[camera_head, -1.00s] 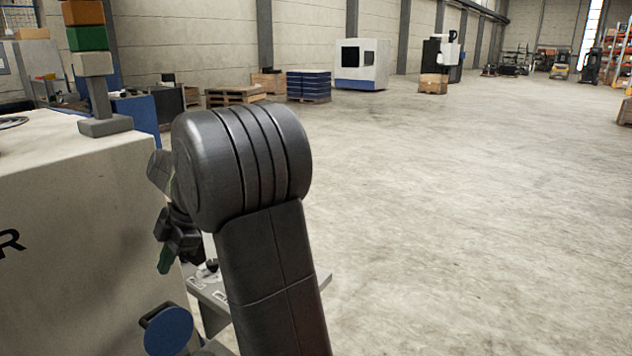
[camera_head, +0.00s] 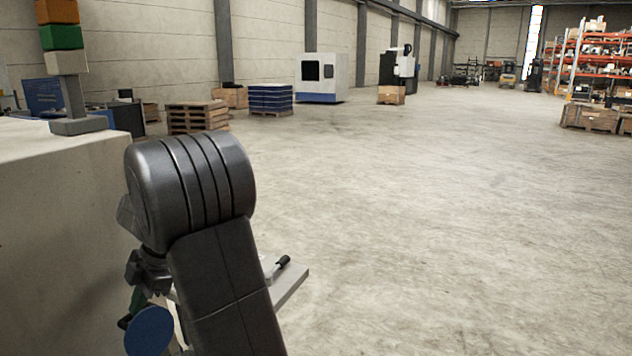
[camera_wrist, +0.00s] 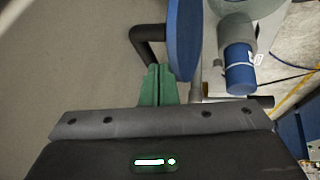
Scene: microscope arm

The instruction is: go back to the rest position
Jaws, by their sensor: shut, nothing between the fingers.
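My gripper (camera_wrist: 158,70) shows in the wrist view as two green fingers, closed together with nothing between them. Just beyond the fingertips are a bent black handle (camera_wrist: 145,45) and a blue disc (camera_wrist: 185,40); I cannot tell whether the fingers touch either. In the head view my arm rises in front and hangs down on its far side. There a bit of green finger (camera_head: 138,299) shows beside the blue disc (camera_head: 150,332), and the rest of the gripper is hidden.
A large pale machine (camera_head: 50,200) with a stacked signal lamp (camera_head: 62,62) stands close on the left. A grey ledge with a black lever (camera_head: 283,263) juts out behind my arm. A blue cylinder (camera_wrist: 240,75) is right of my fingers. The floor (camera_head: 440,220) to the right is clear.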

